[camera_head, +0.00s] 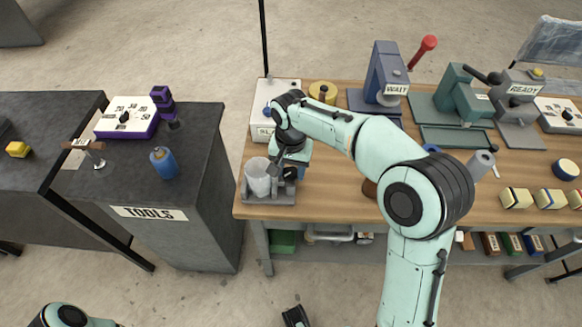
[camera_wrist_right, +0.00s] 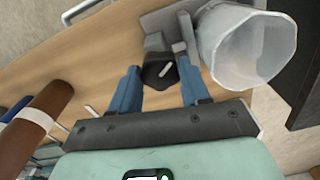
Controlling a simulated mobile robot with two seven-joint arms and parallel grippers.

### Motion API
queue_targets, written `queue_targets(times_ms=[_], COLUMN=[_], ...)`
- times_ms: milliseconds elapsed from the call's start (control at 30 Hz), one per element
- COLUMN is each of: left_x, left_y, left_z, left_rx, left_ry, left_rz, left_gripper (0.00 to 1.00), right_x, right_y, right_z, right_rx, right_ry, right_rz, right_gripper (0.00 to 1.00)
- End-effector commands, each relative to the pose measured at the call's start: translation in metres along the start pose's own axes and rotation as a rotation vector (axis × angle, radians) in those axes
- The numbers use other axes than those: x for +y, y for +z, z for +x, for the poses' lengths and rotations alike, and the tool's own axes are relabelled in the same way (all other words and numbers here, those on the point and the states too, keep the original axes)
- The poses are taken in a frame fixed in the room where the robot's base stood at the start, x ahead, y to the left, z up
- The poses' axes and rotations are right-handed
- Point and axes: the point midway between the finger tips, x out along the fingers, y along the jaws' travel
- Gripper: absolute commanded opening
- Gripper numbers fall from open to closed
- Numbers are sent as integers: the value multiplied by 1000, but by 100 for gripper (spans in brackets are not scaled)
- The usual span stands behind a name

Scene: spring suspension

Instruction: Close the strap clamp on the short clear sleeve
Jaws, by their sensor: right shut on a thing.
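The short clear sleeve (camera_head: 258,177) stands upright in a grey fixture (camera_head: 262,199) at the front left corner of the wooden bench. In the right wrist view the clear sleeve (camera_wrist_right: 246,45) is at upper right, beside my fingers, and the grey fixture (camera_wrist_right: 178,18) is behind it. My right gripper (camera_head: 290,172) is just right of the sleeve. In the wrist view its two blue fingers (camera_wrist_right: 160,85) are on either side of a black knob (camera_wrist_right: 158,70) with a pale mark, and are shut on it. The strap itself is hard to make out.
A labelled white box (camera_head: 262,105) stands close behind the fixture. Blue WAIT (camera_head: 385,75) and green presses (camera_head: 460,108) stand farther right. A brown cylinder with a white band (camera_wrist_right: 40,112) is left in the wrist view. A dark TOOLS cabinet (camera_head: 190,200) is left, across a floor gap.

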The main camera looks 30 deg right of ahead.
Motion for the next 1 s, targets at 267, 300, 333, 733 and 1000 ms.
queue_targets(times_ms=[267,300,333,733,1000], left_x=[0,0,0,1,5], left_y=[1,1,1,1,1], left_z=[-2,-2,-2,-4,-16], left_rx=[-3,-3,-4,-3,0], left_ry=[-1,-1,-1,-1,1], left_rz=[-1,-1,-1,-1,1], left_gripper=[43,43,43,43,43], right_x=[0,0,0,-1,-1], right_y=[0,0,0,-1,-1], right_z=[0,0,0,-13,-71], right_rx=[1,1,1,2,4], right_ry=[0,0,0,-2,-4], right_rz=[14,14,14,13,13], right_gripper=[49,57,57,57,57])
